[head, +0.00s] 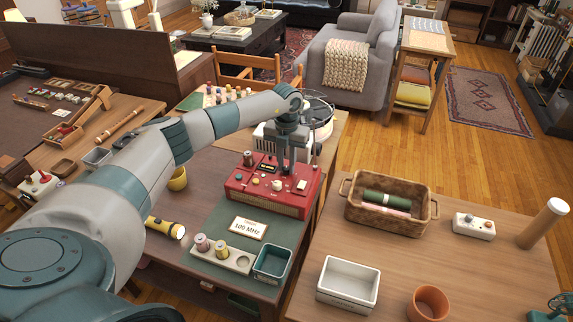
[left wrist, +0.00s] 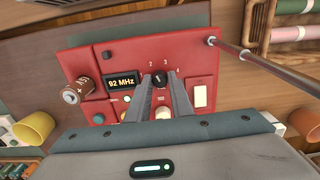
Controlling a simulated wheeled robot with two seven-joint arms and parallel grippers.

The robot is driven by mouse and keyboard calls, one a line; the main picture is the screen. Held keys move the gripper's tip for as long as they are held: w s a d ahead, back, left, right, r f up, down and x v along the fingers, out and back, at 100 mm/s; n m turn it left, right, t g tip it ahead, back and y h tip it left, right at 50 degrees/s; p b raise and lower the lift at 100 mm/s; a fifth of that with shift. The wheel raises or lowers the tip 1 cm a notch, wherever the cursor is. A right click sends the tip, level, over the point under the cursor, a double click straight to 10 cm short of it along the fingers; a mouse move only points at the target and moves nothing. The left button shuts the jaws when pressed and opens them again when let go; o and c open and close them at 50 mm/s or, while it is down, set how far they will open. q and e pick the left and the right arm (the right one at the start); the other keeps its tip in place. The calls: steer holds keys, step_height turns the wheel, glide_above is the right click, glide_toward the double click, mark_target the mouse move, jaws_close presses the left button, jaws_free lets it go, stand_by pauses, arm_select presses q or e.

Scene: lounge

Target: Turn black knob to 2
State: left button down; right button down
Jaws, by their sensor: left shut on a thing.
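The red radio panel (head: 262,205) sits on the dark wood table, and it also fills much of the left wrist view (left wrist: 225,60). Its black knob (left wrist: 160,77) is in the left wrist view, with marks 2, 3 and 4 around its upper side. I cannot tell which mark it points to. My left gripper (head: 286,171) reaches down from above, its two fingers (left wrist: 160,86) shut on either side of the black knob. In the head view the fingers hide the knob. The display (left wrist: 123,84) reads 92 MHz. My right gripper is out of view.
A cream knob (left wrist: 162,112), a white switch (left wrist: 200,96) and a brown cylinder (left wrist: 78,91) are near the fingers. A silver antenna rod (left wrist: 257,60) slants at the right. A card (head: 248,228) reading 100 MHz lies in front of the radio.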

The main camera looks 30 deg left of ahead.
arm_select(q)
steer(key=shift+n, duration=0.6)
steer(key=c, duration=1.6)
jaws_free()
steer(key=shift+o, duration=0.2)
steer(key=shift+r, duration=0.1)
